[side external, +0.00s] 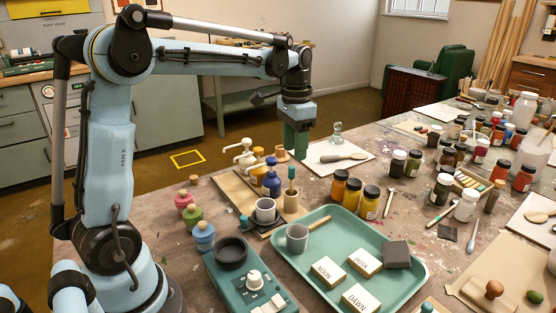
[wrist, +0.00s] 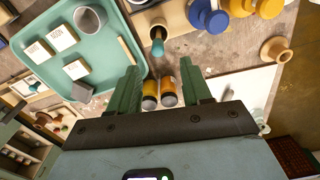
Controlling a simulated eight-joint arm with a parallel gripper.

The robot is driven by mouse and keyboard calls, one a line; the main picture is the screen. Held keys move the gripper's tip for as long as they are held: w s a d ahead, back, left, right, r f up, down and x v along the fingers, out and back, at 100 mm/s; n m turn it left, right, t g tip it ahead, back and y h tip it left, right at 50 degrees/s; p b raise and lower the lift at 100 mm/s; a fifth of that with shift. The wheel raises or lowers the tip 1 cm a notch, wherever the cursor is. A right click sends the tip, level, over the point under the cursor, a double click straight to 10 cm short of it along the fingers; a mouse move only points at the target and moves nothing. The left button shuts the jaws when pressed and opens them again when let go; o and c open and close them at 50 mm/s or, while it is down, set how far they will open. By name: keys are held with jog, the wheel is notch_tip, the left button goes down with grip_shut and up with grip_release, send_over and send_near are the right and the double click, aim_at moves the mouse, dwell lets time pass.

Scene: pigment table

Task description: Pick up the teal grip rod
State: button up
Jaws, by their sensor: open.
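The teal grip rod (side external: 291,176) stands upright in a small wooden cup (side external: 291,201) near the tray's far left corner. In the wrist view the rod (wrist: 157,45) shows nearly end-on, beyond the fingertips. My gripper (side external: 297,150) hangs pointing down, above and apart from the rod. Its two green fingers are spread and empty in the wrist view (wrist: 160,75). The orange jars seen between the fingers there stand lower on the table.
A teal tray (side external: 318,285) holds a grey cup and labelled blocks. Orange jars (side external: 353,192) with dark lids stand right of the rod. A glass bottle (side external: 337,132) stands on a white sheet behind.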

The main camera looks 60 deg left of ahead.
aim_at(292, 169)
jog(key=shift+s+f, duration=0.2)
jog(key=shift+f, duration=1.5)
jog(key=shift+s+f, duration=0.2)
jog(key=shift+f, duration=1.5)
grip_shut()
